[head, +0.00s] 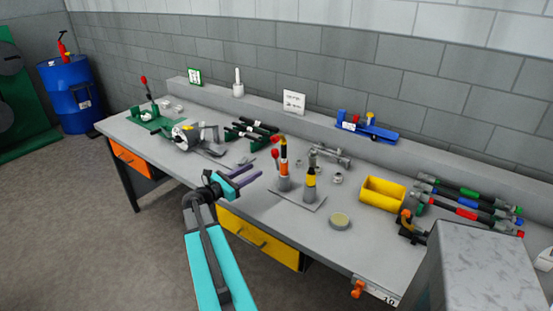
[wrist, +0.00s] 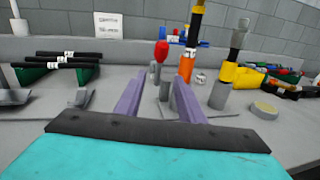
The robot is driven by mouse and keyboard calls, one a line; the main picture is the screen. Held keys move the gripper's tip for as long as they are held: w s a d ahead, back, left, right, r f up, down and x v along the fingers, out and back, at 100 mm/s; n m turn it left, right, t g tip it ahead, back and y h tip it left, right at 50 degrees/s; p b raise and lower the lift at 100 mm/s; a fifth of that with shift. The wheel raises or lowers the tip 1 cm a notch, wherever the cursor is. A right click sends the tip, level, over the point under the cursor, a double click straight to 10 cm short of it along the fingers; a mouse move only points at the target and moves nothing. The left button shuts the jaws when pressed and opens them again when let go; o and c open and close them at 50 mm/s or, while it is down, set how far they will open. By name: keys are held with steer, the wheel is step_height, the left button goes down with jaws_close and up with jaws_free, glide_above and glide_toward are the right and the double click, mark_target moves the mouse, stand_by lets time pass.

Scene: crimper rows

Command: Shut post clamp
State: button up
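Two upright posts stand on a grey plate (head: 300,203) near the middle of the bench. One post (head: 284,165) has orange and black bands and also shows in the wrist view (wrist: 186,66). The other post (head: 311,180) has yellow and black bands. A red-knobbed lever (head: 275,155), seemingly part of the post clamp, points up at the left of the orange post. Its red knob (wrist: 161,50) shows ahead of my fingers in the wrist view. My gripper (head: 255,171) is open and empty, short of the lever. The clamp's jaw is too small to judge.
A yellow bin (head: 384,194) and a round tin (head: 340,220) lie to the right. Black-handled tools on green stands (head: 250,133) and a grey device (head: 186,134) lie to the left. Bare bench lies between my gripper and the posts.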

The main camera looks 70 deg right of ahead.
mark_target(276, 158)
steer(key=shift+d, duration=0.15)
steer(key=p+x, duration=0.4)
steer(key=x, duration=0.9)
steer(key=shift+s+d, duration=0.15)
steer(key=shift+d, duration=0.1)
jaws_close()
